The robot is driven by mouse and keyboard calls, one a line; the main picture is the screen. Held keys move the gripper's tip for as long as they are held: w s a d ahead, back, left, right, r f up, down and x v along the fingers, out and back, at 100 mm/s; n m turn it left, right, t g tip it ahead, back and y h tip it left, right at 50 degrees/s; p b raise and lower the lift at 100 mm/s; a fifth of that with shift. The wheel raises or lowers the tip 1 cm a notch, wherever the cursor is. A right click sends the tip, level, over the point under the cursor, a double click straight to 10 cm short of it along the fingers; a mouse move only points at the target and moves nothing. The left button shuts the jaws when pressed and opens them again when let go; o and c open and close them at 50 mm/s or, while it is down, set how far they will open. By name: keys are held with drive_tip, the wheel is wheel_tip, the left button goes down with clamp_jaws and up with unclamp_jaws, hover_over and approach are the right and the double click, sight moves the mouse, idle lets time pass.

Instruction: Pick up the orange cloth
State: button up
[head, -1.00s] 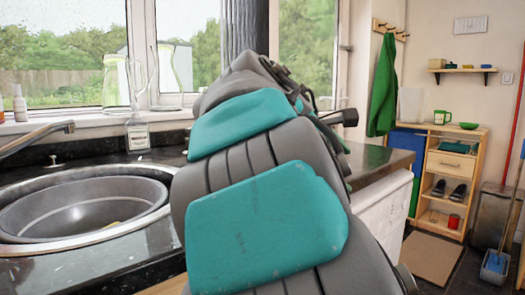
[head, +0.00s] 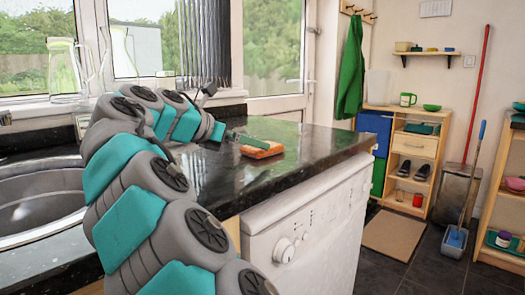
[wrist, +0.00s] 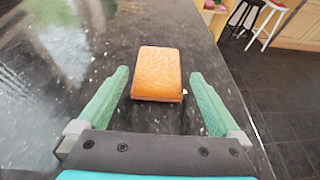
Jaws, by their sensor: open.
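The orange cloth (head: 262,148) lies as a small folded pad on the dark granite worktop, near its front edge. Whether the fingertips touch the worktop or cloth cannot be told.
The granite worktop (head: 312,147) is clear around the cloth and drops off at its front edge. A white appliance (head: 310,230) stands beneath. A round sink (head: 40,205) is at the left. A wooden shelf unit (head: 414,150) and green garment (head: 350,70) are farther back.

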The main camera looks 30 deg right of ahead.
drive_tip(key=x, duration=0.4)
drive_tip(key=shift+w+d+f, duration=0.1)
drive_tip(key=shift+d, duration=0.1)
drive_tip(key=c, duration=1.1)
